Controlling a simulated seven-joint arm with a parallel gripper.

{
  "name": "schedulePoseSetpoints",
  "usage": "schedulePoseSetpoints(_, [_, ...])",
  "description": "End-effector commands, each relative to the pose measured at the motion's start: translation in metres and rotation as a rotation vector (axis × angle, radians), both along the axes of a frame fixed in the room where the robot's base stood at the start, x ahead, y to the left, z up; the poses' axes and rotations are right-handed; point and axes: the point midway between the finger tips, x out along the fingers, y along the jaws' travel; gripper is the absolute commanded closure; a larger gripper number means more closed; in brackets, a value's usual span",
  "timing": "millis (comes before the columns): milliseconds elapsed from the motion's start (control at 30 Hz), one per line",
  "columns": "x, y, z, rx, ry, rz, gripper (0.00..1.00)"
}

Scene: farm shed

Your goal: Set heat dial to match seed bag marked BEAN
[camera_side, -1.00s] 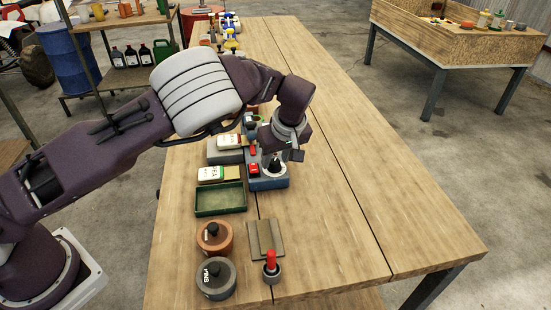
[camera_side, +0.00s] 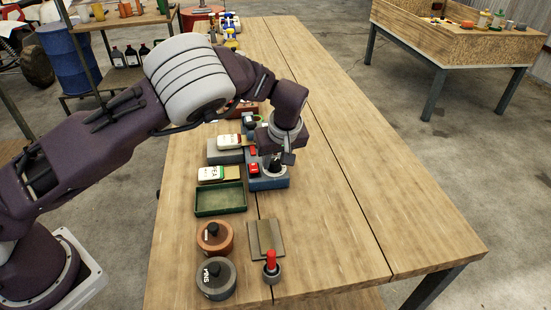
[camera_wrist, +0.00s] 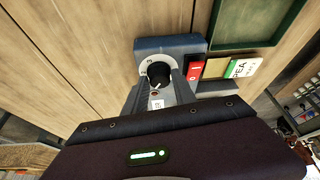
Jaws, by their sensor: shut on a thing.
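The blue-grey heat box (camera_side: 268,183) sits on the table in the side view, with a red switch (camera_wrist: 195,72) beside its dial. The heat dial (camera_wrist: 158,73) is a black knob with a white pointer line on a pale numbered ring, seen in the wrist view. My gripper (camera_wrist: 161,84) is shut on the dial from above, its fingers hiding part of the ring. A white seed bag with a green label (camera_side: 211,173) lies left of the box; it reads PEA in the wrist view (camera_wrist: 243,68). Another white bag (camera_side: 230,142) lies behind it; its label is not legible.
An empty green tray (camera_side: 220,199) lies in front of the PEA bag. The right side of the table is clear.

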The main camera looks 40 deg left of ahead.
Motion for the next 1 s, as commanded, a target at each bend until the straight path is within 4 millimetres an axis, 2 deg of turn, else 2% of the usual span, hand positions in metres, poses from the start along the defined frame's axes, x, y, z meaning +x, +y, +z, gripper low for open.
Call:
schedulePoseSetpoints(700, [-0.0016, 0.0032, 0.0014, -0.002, -0.004, -0.635, 1.00])
schedulePoseSetpoints(1000, [-0.0017, 0.0043, 0.0013, 0.000, -0.004, -0.828, 1.00])
